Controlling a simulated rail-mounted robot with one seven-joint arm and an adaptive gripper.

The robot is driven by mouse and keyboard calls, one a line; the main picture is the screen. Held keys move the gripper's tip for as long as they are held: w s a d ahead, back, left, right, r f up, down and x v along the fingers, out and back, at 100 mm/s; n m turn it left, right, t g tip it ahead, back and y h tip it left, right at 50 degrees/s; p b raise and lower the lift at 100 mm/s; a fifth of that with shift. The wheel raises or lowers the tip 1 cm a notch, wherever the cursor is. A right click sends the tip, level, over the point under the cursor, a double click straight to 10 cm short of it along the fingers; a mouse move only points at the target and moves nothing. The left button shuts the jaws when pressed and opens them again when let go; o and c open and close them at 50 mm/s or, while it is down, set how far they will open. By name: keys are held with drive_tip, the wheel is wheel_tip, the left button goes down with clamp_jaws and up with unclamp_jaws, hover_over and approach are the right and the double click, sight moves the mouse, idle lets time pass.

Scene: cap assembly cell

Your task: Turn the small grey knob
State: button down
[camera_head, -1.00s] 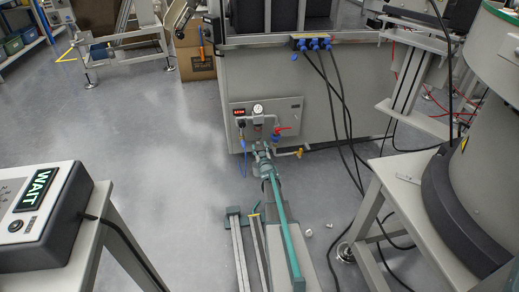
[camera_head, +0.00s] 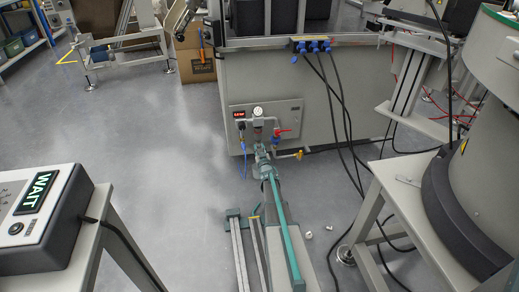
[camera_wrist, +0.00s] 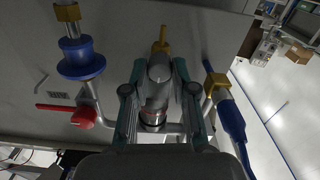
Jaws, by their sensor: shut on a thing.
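The small grey knob (camera_wrist: 158,69) is a short, rounded grey part between the two fingers of my gripper (camera_wrist: 159,78) in the wrist view. The fingers lie on either side of it and are shut on it. In the head view, my gripper (camera_head: 261,148) reaches the lower fittings of the panel at the front of the grey cabinet, and it hides the knob there. A round white gauge (camera_head: 258,111) and a small red-lit display (camera_head: 239,114) sit above my gripper. The display's digits are too small to read surely.
A red valve handle (camera_wrist: 83,117) and blue fitting (camera_wrist: 81,60) stand beside one finger in the wrist view; a blue hose (camera_wrist: 230,118) runs beside the other. Black cables (camera_head: 345,120) hang right of the panel. Open floor (camera_head: 150,150) lies left.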

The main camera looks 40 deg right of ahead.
drive_tip(key=shift+r+m+p, duration=0.2)
drive_tip(key=shift+m+p, duration=0.65)
drive_tip(key=shift+m, duration=0.15)
drive_tip(key=shift+f+m+p, duration=0.2)
drive_tip(key=shift+m+p, duration=0.3)
drive_tip(key=shift+m, duration=0.6)
drive_tip(key=c, duration=0.9)
unclamp_jaws()
drive_tip(key=shift+c, duration=0.2)
drive_tip(key=shift+s, duration=0.1)
drive_tip(key=v, duration=1.1)
drive_tip(key=shift+s+a, duration=0.2)
drive_tip(key=shift+s, duration=0.15)
